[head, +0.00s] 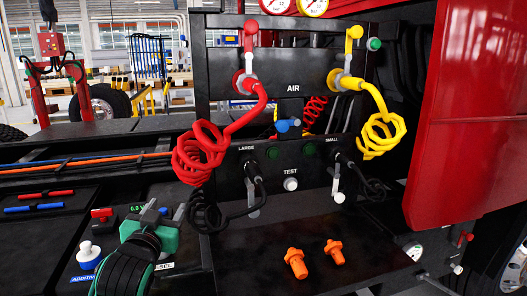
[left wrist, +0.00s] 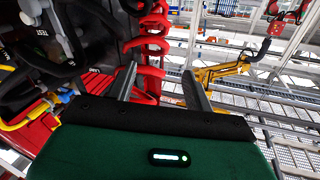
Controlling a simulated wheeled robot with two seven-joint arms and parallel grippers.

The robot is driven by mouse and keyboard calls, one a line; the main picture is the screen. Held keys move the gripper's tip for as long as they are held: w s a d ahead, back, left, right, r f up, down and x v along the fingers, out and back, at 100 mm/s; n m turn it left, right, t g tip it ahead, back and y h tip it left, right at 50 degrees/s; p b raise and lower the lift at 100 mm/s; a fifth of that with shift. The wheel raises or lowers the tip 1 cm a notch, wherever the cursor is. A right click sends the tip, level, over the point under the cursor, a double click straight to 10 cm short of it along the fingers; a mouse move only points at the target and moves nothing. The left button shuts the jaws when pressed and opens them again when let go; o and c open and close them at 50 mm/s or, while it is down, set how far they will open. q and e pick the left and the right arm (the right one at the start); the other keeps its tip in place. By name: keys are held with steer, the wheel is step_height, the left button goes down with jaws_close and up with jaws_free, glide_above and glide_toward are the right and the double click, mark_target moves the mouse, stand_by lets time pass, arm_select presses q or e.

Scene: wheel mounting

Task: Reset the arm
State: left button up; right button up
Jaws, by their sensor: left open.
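My left gripper (head: 165,210) reaches in from the bottom left of the head view, with its dark green and black wrist below it. Its two grey fingers stand apart in the left wrist view (left wrist: 160,88), with nothing held between them. Red coiled hose (left wrist: 148,45) shows beyond the fingers there; I see no contact. In the head view the red coiled air hose (head: 203,153) hangs from the upper panel, above and right of the gripper. My right gripper is in neither view.
A black panel (head: 290,105) carries a yellow coiled hose (head: 380,135) and black cables (head: 208,215). Two orange plugs (head: 296,263) lie on the dark shelf below. A white-topped knob (head: 88,250) is left of my wrist. A red body panel (head: 475,110) closes off the right.

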arm_select(q)
steer(key=s+f+g, duration=0.4)
steer(key=s+f, duration=0.2)
steer(key=f, duration=0.6)
steer(key=s+f+g, duration=0.3)
steer(key=s+f, duration=0.3)
steer(key=f, duration=0.5)
steer(key=s+f+g, duration=0.4)
steer(key=s+f, duration=0.3)
steer(key=s, duration=0.5)
steer(key=s+f+g, duration=0.4)
steer(key=s+f, duration=0.3)
steer(key=s, duration=0.5)
step_height(320, 180, down, 30)
steer(key=r+g, duration=0.1)
steer(key=s+a+f, duration=0.2)
steer(key=s+f, duration=0.7)
steer(key=f, duration=0.2)
steer(key=s+a+f+g, duration=0.1)
steer(key=s+a+f, duration=0.1)
steer(key=s+f, duration=0.8)
steer(key=shift+s+f, duration=0.15)
steer(key=shift+f, duration=0.3)
